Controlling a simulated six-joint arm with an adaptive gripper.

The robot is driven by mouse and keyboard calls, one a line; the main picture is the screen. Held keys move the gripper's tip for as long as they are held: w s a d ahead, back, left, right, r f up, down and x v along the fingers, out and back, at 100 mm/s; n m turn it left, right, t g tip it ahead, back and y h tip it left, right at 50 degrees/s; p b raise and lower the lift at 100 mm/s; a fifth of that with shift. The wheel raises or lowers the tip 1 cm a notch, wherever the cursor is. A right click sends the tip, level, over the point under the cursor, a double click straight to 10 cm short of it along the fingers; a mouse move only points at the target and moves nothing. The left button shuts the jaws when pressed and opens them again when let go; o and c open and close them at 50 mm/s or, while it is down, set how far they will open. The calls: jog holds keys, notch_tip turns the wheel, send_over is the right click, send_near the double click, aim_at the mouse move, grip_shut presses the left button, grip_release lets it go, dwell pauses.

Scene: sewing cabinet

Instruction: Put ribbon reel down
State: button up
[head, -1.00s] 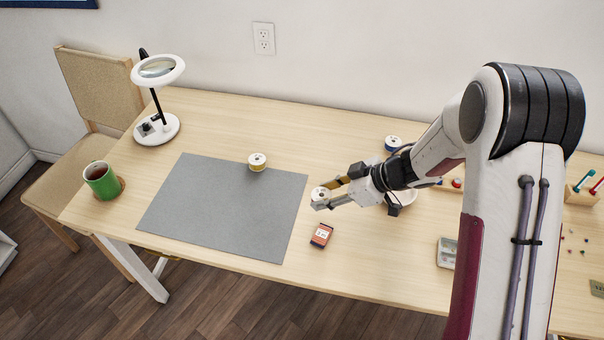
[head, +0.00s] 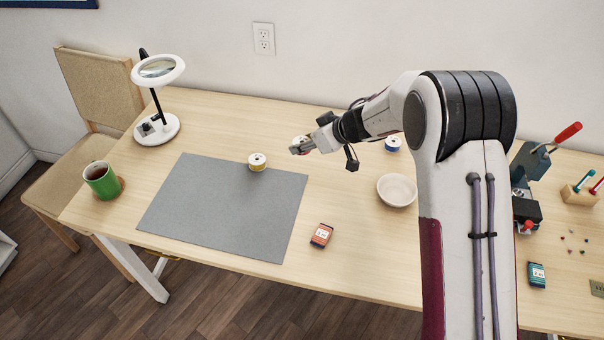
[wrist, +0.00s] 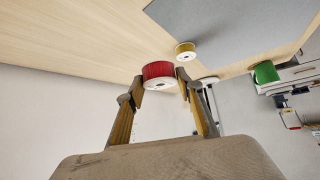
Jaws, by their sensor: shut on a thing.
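My gripper (head: 300,147) is shut on a ribbon reel with red ribbon (wrist: 158,70) and pale flanges. In the wrist view the reel sits between my two fingertips. In the head view my gripper is above the back of the table, to the right of the grey mat (head: 215,215), and mostly hides the reel. I cannot tell whether the reel touches the tabletop. A yellow ribbon reel (head: 257,163) stands at the back edge of the mat, left of my gripper; it also shows in the wrist view (wrist: 186,51).
A blue reel (head: 392,144) and a white bowl (head: 397,190) are to the right. A small red-and-dark box (head: 321,235) lies right of the mat. A magnifier lamp (head: 158,128) and green mug (head: 102,182) stand left. Bare tabletop lies around my gripper.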

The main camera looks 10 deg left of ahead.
jog(key=shift+f, duration=0.1)
dwell(0.3)
jog(key=shift+f, duration=3.05)
jog(key=shift+f, duration=0.1)
jog(key=shift+f, duration=1.8)
jog(key=shift+f, duration=0.15)
jog(key=o, duration=1)
jog(key=shift+o, duration=0.2)
jog(key=shift+r, duration=0.25)
